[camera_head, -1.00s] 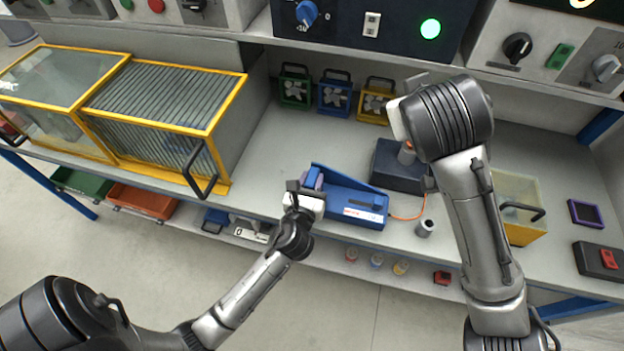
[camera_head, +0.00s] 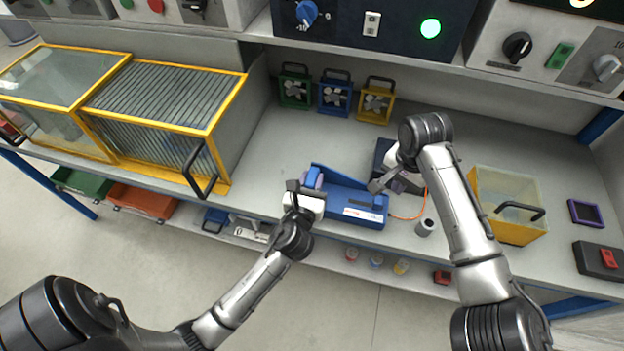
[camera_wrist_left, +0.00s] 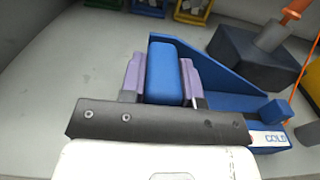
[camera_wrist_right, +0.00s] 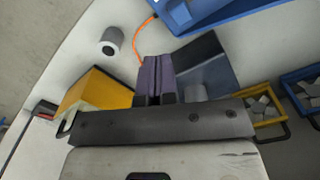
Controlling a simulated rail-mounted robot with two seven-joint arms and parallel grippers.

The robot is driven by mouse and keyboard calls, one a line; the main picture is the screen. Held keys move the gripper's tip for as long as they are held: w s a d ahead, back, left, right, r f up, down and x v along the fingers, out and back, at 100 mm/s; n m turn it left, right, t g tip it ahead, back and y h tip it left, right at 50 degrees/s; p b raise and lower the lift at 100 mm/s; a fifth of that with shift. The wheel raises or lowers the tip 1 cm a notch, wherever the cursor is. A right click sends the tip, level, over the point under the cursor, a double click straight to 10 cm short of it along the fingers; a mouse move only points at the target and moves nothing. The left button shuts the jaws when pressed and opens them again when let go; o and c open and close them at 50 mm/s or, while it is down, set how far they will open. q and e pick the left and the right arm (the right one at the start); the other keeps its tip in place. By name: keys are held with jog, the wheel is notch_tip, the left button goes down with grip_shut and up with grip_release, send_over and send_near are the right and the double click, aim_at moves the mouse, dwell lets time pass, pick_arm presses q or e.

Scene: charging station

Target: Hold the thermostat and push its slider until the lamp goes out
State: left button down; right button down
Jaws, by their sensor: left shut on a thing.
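The blue thermostat (camera_head: 347,200) lies on the bench, with a COLD label at its right end in the left wrist view (camera_wrist_left: 275,138). A small blue block, apparently the slider (camera_wrist_left: 277,112), sits beside that label. My left gripper (camera_head: 318,180) is shut on the thermostat's raised blue grip (camera_wrist_left: 164,72), a purple finger on each side. My right gripper (camera_head: 409,182) is empty, its purple fingers (camera_wrist_right: 156,75) together. It is right of the thermostat, over the dark block (camera_wrist_right: 200,62), apart from the slider. The round lamp (camera_head: 430,28) on the upper panel glows green.
An orange cable (camera_head: 408,217) runs near a small metal cylinder (camera_head: 424,227). The left wrist view shows an orange-topped metal piece (camera_wrist_left: 270,35) on the dark block. A yellow-framed bin (camera_head: 508,205) stands right; several small fans (camera_head: 335,95) stand behind. Bench space left of the thermostat is clear.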

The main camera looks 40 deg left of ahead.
jog(key=shift+f, duration=4.25)
jog(key=shift+d+f, duration=0.1)
jog(key=shift+f, duration=0.25)
